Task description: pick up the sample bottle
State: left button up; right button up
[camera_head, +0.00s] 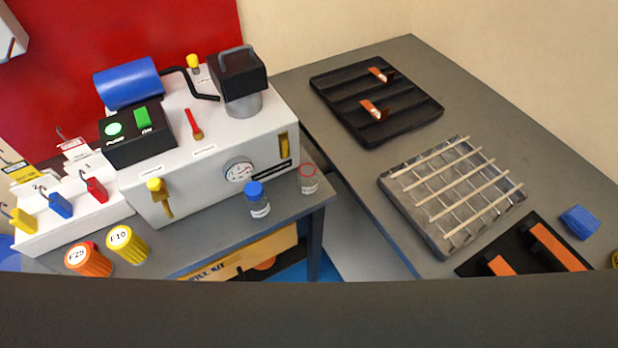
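A small clear bottle with a blue cap (256,198) and a white label stands upright on the grey bench, in front of the white machine. A second small clear container with a red ring at its top (308,178) stands to its right, near the bench corner. The label text on both is too small to read, so I cannot tell for certain which one is the sample bottle. Neither of my grippers is in view.
The white machine (225,150) with a gauge and blue cylinder stands behind the bottles. Orange (88,261) and yellow (128,245) containers stand left. A gap separates the right table (350,170), holding a black tray (335,85) and a slatted rack (425,235). A dark band crosses the bottom.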

aim_at(307, 175)
jog(key=k+j+z, duration=0.15)
jog(key=z, duration=0.25)
jog(key=k+z, duration=0.3)
jog(key=z, duration=0.15)
jog(key=k+z, duration=0.25)
jog(key=z, duration=0.15)
